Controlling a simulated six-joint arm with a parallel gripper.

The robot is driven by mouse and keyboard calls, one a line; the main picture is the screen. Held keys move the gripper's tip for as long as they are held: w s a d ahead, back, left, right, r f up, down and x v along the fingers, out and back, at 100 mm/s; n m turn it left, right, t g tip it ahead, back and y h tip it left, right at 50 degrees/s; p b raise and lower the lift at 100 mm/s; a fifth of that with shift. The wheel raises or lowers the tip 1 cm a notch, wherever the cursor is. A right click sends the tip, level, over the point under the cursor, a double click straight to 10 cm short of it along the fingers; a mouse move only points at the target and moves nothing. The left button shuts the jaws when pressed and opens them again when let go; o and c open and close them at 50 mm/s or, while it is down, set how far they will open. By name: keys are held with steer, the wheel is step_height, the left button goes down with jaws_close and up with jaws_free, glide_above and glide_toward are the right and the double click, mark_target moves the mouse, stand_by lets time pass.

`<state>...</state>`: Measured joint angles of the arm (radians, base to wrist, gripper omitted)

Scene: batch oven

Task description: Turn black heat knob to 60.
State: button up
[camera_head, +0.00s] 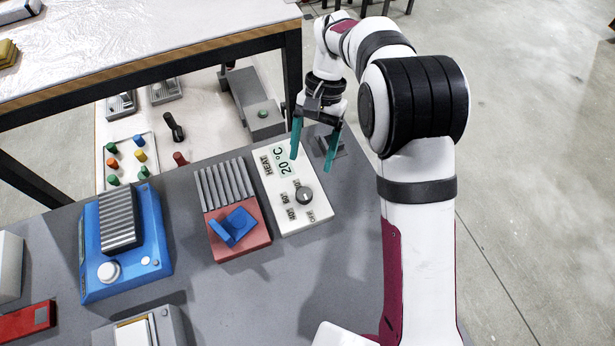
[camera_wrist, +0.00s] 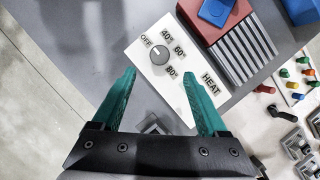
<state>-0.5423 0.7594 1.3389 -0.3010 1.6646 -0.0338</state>
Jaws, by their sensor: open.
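The heat knob (camera_head: 304,195) is a round dark grey knob on a white panel (camera_head: 302,225). In the wrist view the knob (camera_wrist: 159,54) has OFF, 40°, 60° and 80° printed around it on the panel (camera_wrist: 172,95), along with the word HEAT. Its pointer is too small to read surely. The panel's display (camera_head: 286,160) reads 20 °C. My gripper (camera_head: 313,161) is open and empty, its teal fingers pointing down above the panel's far end. In the wrist view the knob is just beyond the fingertips (camera_wrist: 159,74), apart from them.
A blue device (camera_head: 128,262) with a white knob is farther left. A small grey block (camera_head: 331,146) sits near my gripper. Bare grey tabletop (camera_head: 270,300) lies in front.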

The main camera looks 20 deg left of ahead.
mark_target(304, 193)
steer(key=x, duration=0.9)
steer(key=shift+f, duration=0.2)
jaws_close()
